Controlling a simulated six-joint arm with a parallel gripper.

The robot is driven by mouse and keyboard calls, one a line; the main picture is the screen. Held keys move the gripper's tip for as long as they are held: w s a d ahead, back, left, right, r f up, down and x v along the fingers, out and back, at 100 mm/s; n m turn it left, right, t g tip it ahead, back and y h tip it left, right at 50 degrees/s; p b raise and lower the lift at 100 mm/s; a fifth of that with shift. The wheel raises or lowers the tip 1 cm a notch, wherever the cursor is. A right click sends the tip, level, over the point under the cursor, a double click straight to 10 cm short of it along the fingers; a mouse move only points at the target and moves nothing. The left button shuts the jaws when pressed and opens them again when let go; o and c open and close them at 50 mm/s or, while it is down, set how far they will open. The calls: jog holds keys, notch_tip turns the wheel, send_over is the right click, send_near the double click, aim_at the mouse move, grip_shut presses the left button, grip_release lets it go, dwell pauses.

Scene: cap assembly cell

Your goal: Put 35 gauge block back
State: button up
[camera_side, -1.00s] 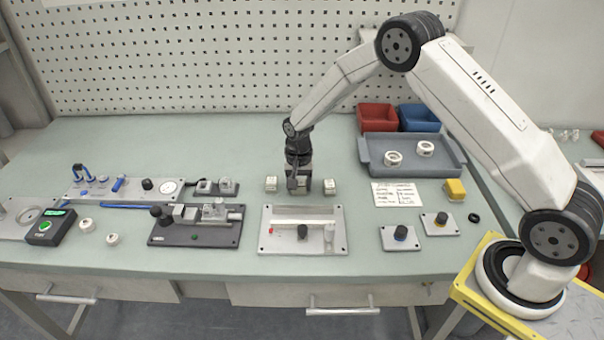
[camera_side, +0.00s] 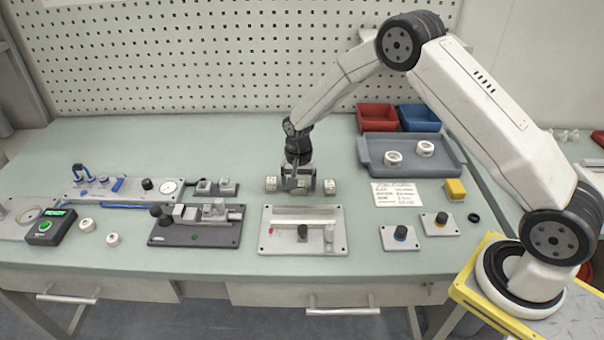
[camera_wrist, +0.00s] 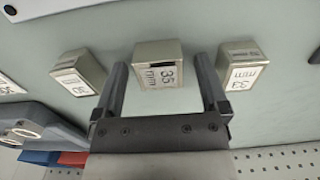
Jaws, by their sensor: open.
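The 35 gauge block (camera_wrist: 160,72) is a metal block with a white label reading 35 mm. It stands on the bench in the middle of a row of similar blocks. My gripper (camera_wrist: 163,84) is open, one finger on each side of this block, with visible gaps between fingers and block. In the side view my gripper (camera_side: 299,188) is low over the bench, between two neighbouring blocks, and largely hides the 35 block.
A 33 block (camera_wrist: 242,72) and another block (camera_wrist: 80,70) stand close on either side. The grey plate with a rail (camera_side: 275,243) lies in front of the row. A grey tray (camera_side: 455,168) and red (camera_side: 378,114) and blue (camera_side: 419,116) bins stand right. Bench behind the row is clear.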

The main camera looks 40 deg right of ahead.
aim_at(301, 185)
notch_tip(301, 185, up, 12)
dwell(0.6)
dwell(0.5)
jog(key=s+a+r+n+t, duration=0.1)
jog(key=s+n, duration=0.8)
jog(key=s, duration=1.4)
jog(key=shift+s+a+r+t, duration=0.2)
jog(key=shift+r+t, duration=0.3)
jog(key=shift+t, duration=0.3)
jog(key=shift+w, duration=0.1)
